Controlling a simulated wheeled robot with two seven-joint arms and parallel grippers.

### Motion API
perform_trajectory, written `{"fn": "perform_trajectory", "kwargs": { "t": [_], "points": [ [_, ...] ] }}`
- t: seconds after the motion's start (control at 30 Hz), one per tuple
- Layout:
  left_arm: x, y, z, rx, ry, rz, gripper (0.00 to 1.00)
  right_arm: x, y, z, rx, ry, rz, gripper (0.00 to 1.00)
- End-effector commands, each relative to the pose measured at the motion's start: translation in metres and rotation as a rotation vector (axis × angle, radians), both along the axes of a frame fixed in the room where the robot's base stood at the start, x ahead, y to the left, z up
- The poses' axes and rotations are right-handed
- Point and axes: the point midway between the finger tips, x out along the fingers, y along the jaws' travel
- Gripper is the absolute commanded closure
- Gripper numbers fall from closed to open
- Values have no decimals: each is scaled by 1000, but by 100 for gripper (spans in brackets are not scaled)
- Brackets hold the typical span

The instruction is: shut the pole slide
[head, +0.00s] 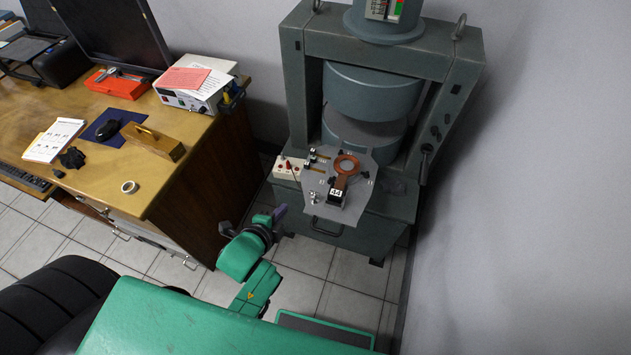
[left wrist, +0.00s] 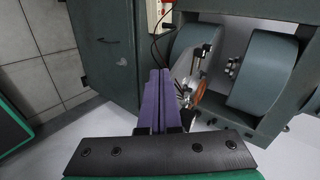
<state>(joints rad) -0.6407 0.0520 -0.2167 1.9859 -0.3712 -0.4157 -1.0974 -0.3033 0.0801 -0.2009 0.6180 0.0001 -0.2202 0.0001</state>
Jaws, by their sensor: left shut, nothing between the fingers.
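A grey plate (head: 310,185) juts out from the front of the magnet's gap, between two round poles (head: 372,92); I take it for the pole slide. It carries a copper-coloured ring (head: 346,165), a dark block labelled 44 (head: 336,194) and small metal fittings. My left gripper (head: 281,211) is to the left of and in front of the plate, apart from it. In the left wrist view its purple fingers (left wrist: 160,74) are together and empty, with the copper ring (left wrist: 200,92) and the poles (left wrist: 262,76) beyond to the right. My right gripper is not in view.
The green magnet frame (head: 292,60) stands against the wall. A small white box with red knobs (head: 288,168) sits left of the plate. A wooden desk (head: 200,140) with a keyboard, mouse and instruments stands at left. Tiled floor (head: 335,275) is open in front of the magnet.

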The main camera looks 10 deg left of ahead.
Motion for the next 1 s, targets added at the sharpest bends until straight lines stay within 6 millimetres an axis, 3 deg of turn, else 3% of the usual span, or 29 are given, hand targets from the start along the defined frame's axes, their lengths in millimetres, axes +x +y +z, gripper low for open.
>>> {"fn": "perform_trajectory", "kwargs": {
  "t": [0.1, 0.2, 0.37, 0.7, 0.83, 1.0],
  "points": [
    [8, 3, 39, 90, -87, -42, 100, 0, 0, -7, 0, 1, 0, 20],
    [13, 4, 47, 112, -104, -51, 100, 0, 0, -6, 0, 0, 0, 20],
    [34, 2, 37, 109, -106, -50, 100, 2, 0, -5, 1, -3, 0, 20],
    [98, -2, -2, 105, -104, -49, 100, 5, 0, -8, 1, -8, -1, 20],
    [122, -4, 0, 104, -105, -50, 100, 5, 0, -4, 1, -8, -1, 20],
    [136, -5, -2, 105, -103, -50, 100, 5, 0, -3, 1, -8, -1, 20]
  ]
}}
